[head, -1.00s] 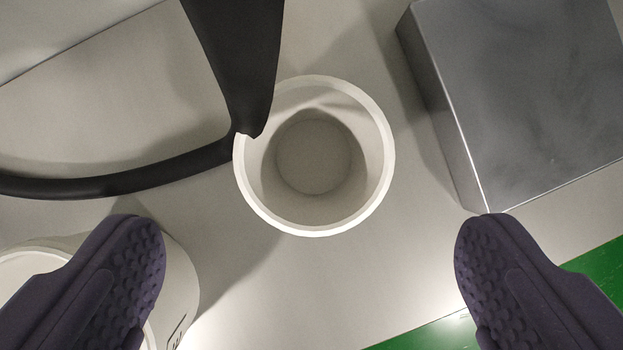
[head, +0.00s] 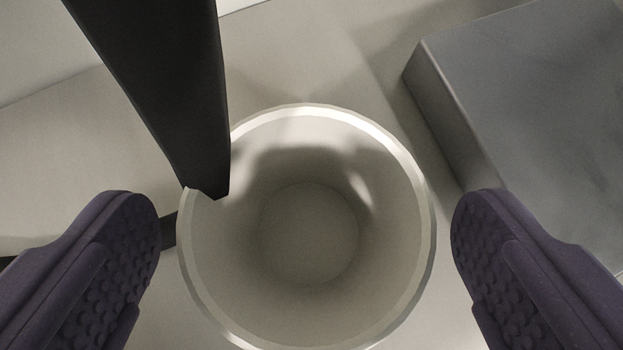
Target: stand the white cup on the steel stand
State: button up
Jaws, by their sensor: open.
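The white cup (head: 421,250) stands upright and looks empty, seen from above into its open mouth. My gripper (head: 305,225) is open, with one purple finger at the left of the cup and one at the right. A gap shows between each fingertip and the cup's rim. The steel stand (head: 540,100) is a grey block with a flat, bare top at the upper right, beside the cup and apart from it. The right finger overlaps the near part of the stand in the picture.
A black bar (head: 165,90) comes in from the upper left, and its end overlaps the cup's rim in the picture. I cannot tell whether it touches. The pale surface (head: 310,60) behind the cup is clear.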

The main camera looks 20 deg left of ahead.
aim_at(307, 230)
jog(key=x, duration=0.2)
jog(key=shift+w+f, duration=0.15)
jog(key=shift+f, duration=0.1)
jog(key=shift+c, duration=0.2)
